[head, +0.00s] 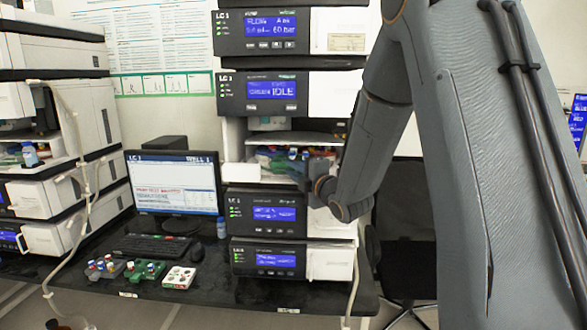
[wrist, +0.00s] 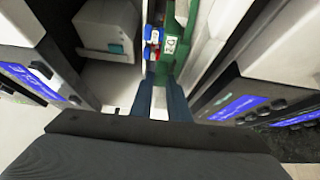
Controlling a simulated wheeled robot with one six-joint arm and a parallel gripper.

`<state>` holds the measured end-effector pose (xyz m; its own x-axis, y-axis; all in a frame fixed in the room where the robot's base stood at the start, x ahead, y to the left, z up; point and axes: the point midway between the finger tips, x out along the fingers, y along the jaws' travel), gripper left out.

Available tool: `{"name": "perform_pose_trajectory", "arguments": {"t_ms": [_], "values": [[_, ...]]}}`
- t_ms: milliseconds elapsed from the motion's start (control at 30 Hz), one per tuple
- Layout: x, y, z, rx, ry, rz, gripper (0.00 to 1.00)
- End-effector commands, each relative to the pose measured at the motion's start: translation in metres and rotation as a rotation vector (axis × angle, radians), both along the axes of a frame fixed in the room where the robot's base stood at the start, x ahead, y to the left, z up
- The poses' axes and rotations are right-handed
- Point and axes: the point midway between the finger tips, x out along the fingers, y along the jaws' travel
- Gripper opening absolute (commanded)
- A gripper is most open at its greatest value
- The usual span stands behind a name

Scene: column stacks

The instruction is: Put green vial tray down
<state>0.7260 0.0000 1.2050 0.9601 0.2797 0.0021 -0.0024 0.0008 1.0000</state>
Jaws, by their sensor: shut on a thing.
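My gripper (head: 318,178) is at the open bay in the middle of the instrument stack. In the wrist view its fingers (wrist: 166,98) are shut on the green vial tray (wrist: 172,34), which carries a small white label. Red, blue and white vial caps (wrist: 151,40) show beside the label. In the head view, blue-capped vials (head: 293,154) show at the bay's opening, just left of my gripper. My arm and the bay's frame hide much of the tray. I cannot tell whether its underside touches the bay floor.
The instrument stack (head: 265,212) has modules above and below the bay. On the black bench stand another green vial tray (head: 146,271), a grey tray (head: 104,269) and a white tray (head: 179,278). A monitor (head: 173,184), keyboard (head: 151,246) and blue-capped bottle (head: 221,228) stand nearby.

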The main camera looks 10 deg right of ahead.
Motion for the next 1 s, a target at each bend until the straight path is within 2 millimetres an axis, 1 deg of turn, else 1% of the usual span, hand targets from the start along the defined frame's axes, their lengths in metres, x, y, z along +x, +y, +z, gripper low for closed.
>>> {"name": "perform_pose_trajectory", "arguments": {"t_ms": [167,200,467,600,667,767,1000], "values": [[0.000,0.000,-0.001,0.000,0.002,0.000,0.00],[0.000,0.000,-0.002,0.000,0.003,0.000,0.22],[0.000,0.000,-0.001,0.000,0.002,0.000,0.23],[-0.004,-0.002,-0.001,0.001,0.001,0.000,0.23],[-0.010,-0.004,-0.001,0.001,0.001,-0.001,0.23],[-0.023,-0.007,-0.002,0.001,0.000,-0.002,0.23],[-0.066,-0.021,-0.002,0.000,0.000,-0.003,0.23]]}}
